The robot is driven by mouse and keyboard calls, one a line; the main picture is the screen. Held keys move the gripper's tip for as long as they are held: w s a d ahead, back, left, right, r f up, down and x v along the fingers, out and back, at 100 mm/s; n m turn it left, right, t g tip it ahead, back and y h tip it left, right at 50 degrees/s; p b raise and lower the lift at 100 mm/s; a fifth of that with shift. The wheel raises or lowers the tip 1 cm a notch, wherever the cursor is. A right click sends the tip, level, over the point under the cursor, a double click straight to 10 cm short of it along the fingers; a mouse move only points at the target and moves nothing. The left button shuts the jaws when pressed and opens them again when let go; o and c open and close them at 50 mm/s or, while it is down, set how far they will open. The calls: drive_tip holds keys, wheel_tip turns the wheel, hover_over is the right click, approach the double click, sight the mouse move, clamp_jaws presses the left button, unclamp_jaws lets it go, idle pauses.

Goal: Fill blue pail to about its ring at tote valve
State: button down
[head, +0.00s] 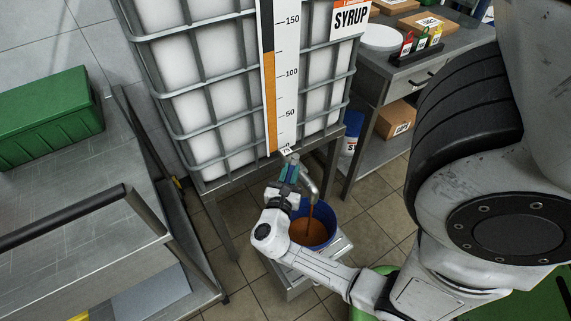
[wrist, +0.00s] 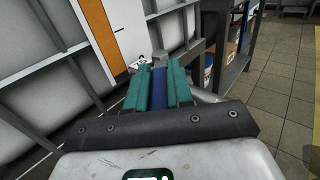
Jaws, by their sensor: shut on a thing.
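The blue pail (head: 324,222) stands on a low metal stand under the tote valve's spout (head: 311,186). A brown stream runs from the spout into it, and brown syrup (head: 311,233) lies inside, below the rim. I cannot make out the ring. The syrup tote (head: 222,98) is a white caged tank. My gripper (head: 290,168) is at the valve, just above and left of the pail. In the wrist view its teal fingers (wrist: 158,75) are shut on the blue valve handle (wrist: 159,92). The pail is hidden there.
The tote's gauge (head: 269,90) shows orange to roughly 120. A metal table with a green box (head: 45,115) stands at left. Tiled floor (head: 372,215) is open between the pail and the shelf.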

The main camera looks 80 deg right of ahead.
drive_tip(key=shift+s+n+t, duration=0.35)
drive_tip(key=shift+n+t, duration=0.25)
drive_tip(key=shift+t, duration=0.3)
drive_tip(key=c, duration=1)
unclamp_jaws()
drive_tip(key=shift+a, duration=0.1)
drive_tip(key=a, duration=1)
drive_tip(key=shift+a, duration=0.35)
